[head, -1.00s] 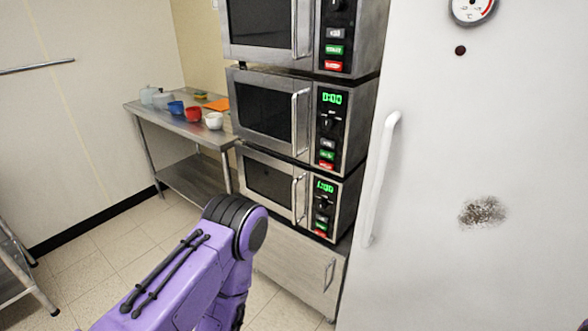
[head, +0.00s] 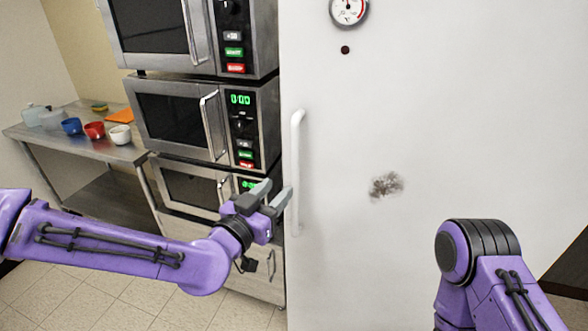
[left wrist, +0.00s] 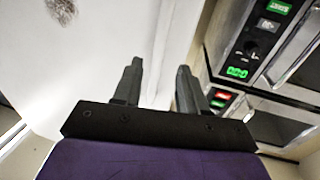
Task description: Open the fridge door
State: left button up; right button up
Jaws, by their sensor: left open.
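The fridge door (head: 430,110) is a large white panel and looks closed. Its long white vertical handle (head: 297,150) is near the door's left edge. My left gripper (head: 278,190) is open at the lower part of the handle, just left of it, with its fingers pointing toward the door. In the left wrist view the two dark fingers (left wrist: 158,85) are apart, with a pale strip between them and the white door (left wrist: 90,65) on the left. I cannot tell whether the handle is between the fingers. My right arm shows at lower right, its gripper out of view.
Stacked microwaves (head: 195,115) stand close left of the fridge, above a low cabinet (head: 262,285). A steel table (head: 125,150) with cups and containers is at the far left. A dial thermometer (head: 349,10) and a dark smudge (head: 386,186) are on the door.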

aim_at(293, 175)
pick_arm(q)
jog(key=p+x, duration=0.2)
jog(key=x, duration=0.5)
jog(key=shift+w+d+f, duration=0.1)
jog(key=shift+w+d, duration=0.1)
jog(key=shift+w, duration=0.05)
jog(key=shift+w+d+f+p, duration=0.1)
jog(key=shift+w+d+p, duration=0.25)
jog(key=shift+w, duration=0.2)
grip_shut()
